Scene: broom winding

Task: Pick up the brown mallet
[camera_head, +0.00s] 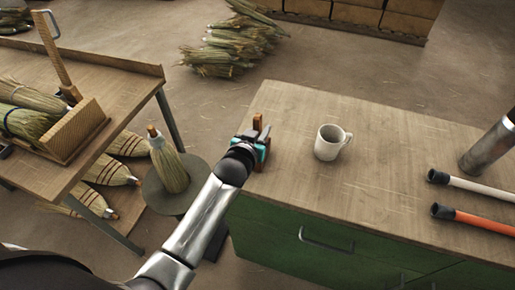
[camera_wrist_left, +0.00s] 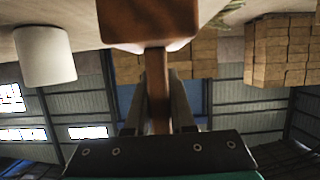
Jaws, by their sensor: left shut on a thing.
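The brown mallet (camera_head: 257,121) is at the left end of the green workbench's wooden top. My left gripper (camera_head: 256,146) reaches it from the front left and partly covers it. In the left wrist view the mallet's brown head (camera_wrist_left: 150,18) is at the top of the picture. Its handle (camera_wrist_left: 157,85) runs between the two fingers of my left gripper (camera_wrist_left: 157,105), which is shut on it. I cannot tell whether the mallet still touches the bench top. My right gripper is not in view.
A white mug (camera_head: 328,143) stands right of the mallet. White (camera_head: 478,188) and orange (camera_head: 485,222) handles lie at the bench's right. A broom head (camera_head: 168,163) stands on a round stool at the left. The bench's middle is clear.

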